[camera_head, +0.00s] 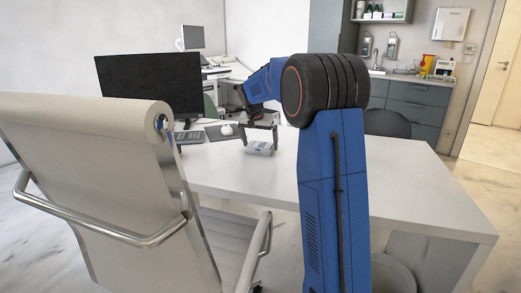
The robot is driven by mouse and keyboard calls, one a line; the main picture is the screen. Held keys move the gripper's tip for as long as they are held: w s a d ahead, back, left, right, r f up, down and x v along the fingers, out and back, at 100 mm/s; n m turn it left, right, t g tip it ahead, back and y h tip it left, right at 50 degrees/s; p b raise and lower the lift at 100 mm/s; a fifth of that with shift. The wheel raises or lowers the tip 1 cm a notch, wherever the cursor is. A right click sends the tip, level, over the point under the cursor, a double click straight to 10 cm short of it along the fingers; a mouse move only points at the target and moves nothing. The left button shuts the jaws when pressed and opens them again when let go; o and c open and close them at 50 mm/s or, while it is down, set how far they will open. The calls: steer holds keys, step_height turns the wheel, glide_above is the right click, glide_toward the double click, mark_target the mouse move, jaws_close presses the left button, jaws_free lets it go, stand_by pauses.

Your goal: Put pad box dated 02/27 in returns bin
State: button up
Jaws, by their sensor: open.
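A small pale grey-white box (261,149) lies on the white desk, near the mouse. Its print is too small to read, so I cannot tell whether it is the pad box dated 02/27. My gripper (260,139) is open just above the box, with one finger toward its left side and one toward its right. I cannot tell whether the fingers touch it. A round grey bin (397,277) shows low beside my arm, partly hidden. I cannot tell whether it is the returns bin.
The desk (420,205) is bare on its right part. A monitor (150,82), keyboard (188,137) and white mouse (227,130) stand left of the box. A beige chair (85,150) fills the left foreground. Grey cabinets (412,105) stand at the back.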

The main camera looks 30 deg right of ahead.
steer(key=c, duration=1)
steer(key=shift+r, duration=0.1)
